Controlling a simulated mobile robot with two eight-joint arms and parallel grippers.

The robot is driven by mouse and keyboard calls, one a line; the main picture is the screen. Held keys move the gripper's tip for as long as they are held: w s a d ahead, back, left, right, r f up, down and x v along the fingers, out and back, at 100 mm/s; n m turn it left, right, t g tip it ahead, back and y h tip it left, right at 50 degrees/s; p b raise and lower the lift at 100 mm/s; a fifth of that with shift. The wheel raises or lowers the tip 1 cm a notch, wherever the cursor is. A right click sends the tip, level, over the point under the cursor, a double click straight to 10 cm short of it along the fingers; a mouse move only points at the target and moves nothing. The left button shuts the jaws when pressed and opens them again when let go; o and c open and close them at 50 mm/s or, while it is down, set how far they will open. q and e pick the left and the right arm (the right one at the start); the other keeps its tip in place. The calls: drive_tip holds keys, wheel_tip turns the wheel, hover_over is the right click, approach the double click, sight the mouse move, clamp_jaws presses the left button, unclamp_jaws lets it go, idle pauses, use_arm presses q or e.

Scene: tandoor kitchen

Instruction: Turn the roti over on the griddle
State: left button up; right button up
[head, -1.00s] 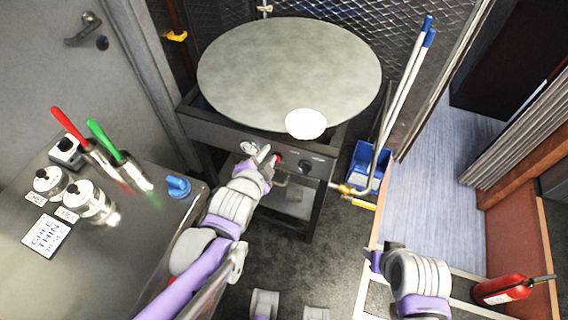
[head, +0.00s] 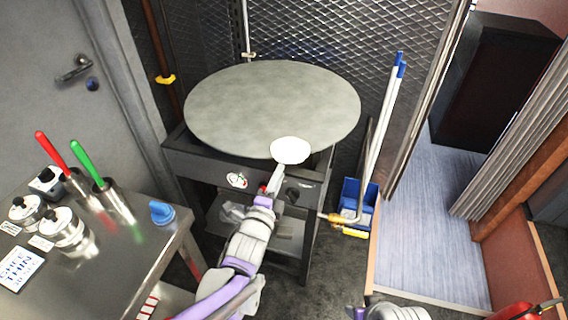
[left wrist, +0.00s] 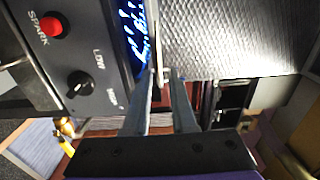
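The roti (head: 290,150) is a pale round disc at the front edge of the round grey griddle (head: 262,98), partly overhanging the rim. My left gripper (head: 275,178) is at the roti's front edge in the head view. In the left wrist view its two fingers (left wrist: 166,80) stand apart, with a thin pale edge (left wrist: 158,45) at the tips between them. I cannot tell whether that edge is the roti or the griddle rim, and a gap shows beside one finger. My right arm shows only at the bottom edge, with its fingertips not clear.
The stove front has a red spark button (left wrist: 50,26) and a black knob (left wrist: 80,84). A steel counter (head: 110,265) with red- and green-handled tools stands at left. A blue bucket (head: 360,198) with long poles stands right of the stove.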

sight(283, 159)
use_arm(q)
drive_tip(key=shift+x, duration=2.2)
clamp_jaws()
wheel_tip(283, 159, up, 3)
drive_tip(key=shift+f+p, duration=0.1)
drive_tip(key=shift+p, duration=1.1)
drive_tip(key=shift+f, duration=0.15)
